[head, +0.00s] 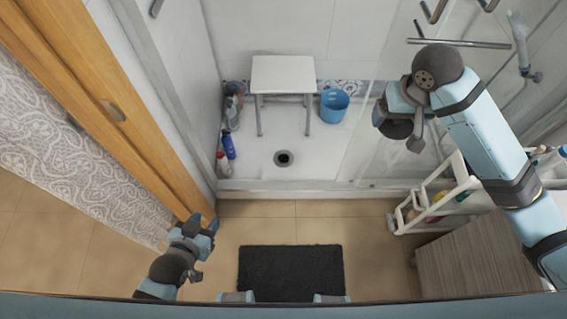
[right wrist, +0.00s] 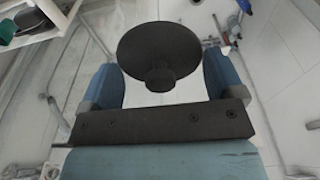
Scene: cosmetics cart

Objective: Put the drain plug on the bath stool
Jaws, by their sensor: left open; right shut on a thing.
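The drain plug (right wrist: 160,48) is a dark round disc with a small knob. In the right wrist view it sits between the blue fingers of my right gripper (right wrist: 163,82), which is shut on it. In the head view my right gripper (head: 400,122) is raised on the right side, to the right of the bath stool and apart from it. The bath stool (head: 283,75) has a bare white seat and grey legs, and stands at the back of the shower. My left gripper (head: 207,226) is open and empty at lower left, near the wooden door.
A blue bucket (head: 334,105) stands right of the stool. Several bottles (head: 228,145) line the shower's left wall. A round drain (head: 284,158) is in the shower floor. A white cart (head: 440,200) stands at right, and a black mat (head: 291,271) lies in front.

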